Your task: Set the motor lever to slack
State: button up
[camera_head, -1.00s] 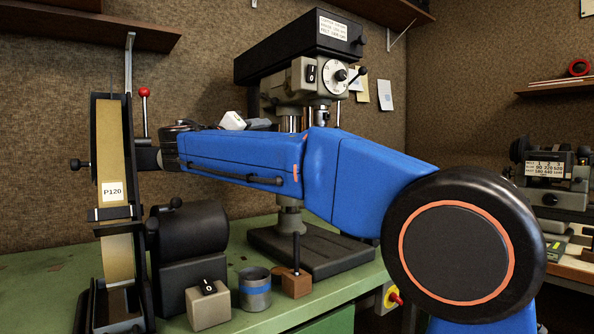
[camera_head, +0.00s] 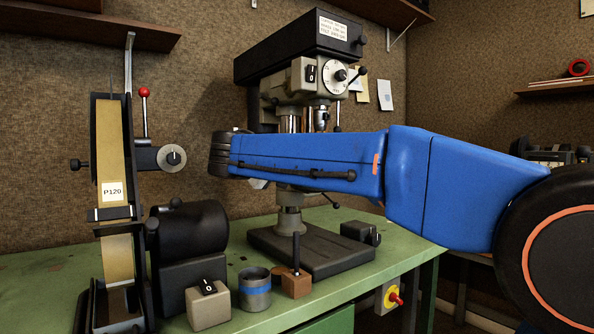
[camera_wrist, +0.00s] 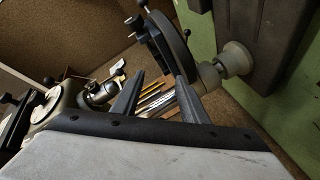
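No lever in view is labelled as the motor lever or marked slack, so I cannot tell which it is. A lever with a red ball knob (camera_head: 144,93) stands upright at the belt grinder (camera_head: 112,160). The drill press (camera_head: 300,60) stands behind my arm, which hides part of its column. A short black lever (camera_head: 330,201) shows below my arm near the drill column. My gripper (camera_wrist: 160,76) is open in the wrist view, with nothing seen between its fingers. A dark curved drill part (camera_wrist: 166,42) is just beyond the fingertips. The head view does not show my fingers clearly.
The black grinder motor (camera_head: 187,235) stands at left. Shelves (camera_head: 90,25) hang above.

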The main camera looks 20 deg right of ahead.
jog(key=shift+s+d+f, duration=0.15)
jog(key=shift+d+f, duration=0.05)
jog(key=shift+f, duration=0.05)
jog(key=shift+c, duration=0.2)
